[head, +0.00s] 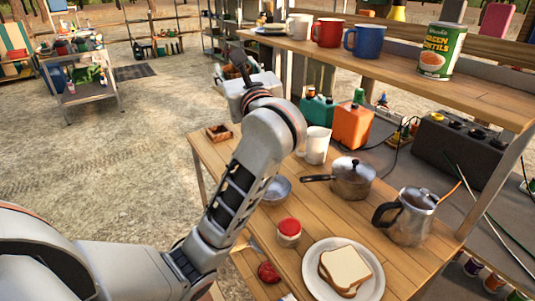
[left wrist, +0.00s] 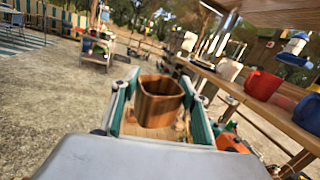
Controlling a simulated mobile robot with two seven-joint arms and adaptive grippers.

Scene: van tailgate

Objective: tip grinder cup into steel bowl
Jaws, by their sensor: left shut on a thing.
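My left gripper (head: 241,62) is at the end of the arm reaching past the table's far left corner. In the left wrist view my left gripper (left wrist: 157,112) is shut on a small square wooden cup (left wrist: 158,98), held between its green-edged fingers. The cup's open top shows, but its contents cannot be made out. In the head view I cannot clearly tell the cup from the clutter behind the gripper. The steel bowl (head: 277,190) sits on the wooden table beside my forearm, which partly hides it. My right gripper is not in view.
On the table (head: 320,215) stand a white jug (head: 315,146), lidded saucepan (head: 352,178), coffee pot (head: 406,215), red-lidded jar (head: 288,231), bread plate (head: 343,268) and small wooden box (head: 218,132). A shelf (head: 400,72) with mugs and a can overhangs the back.

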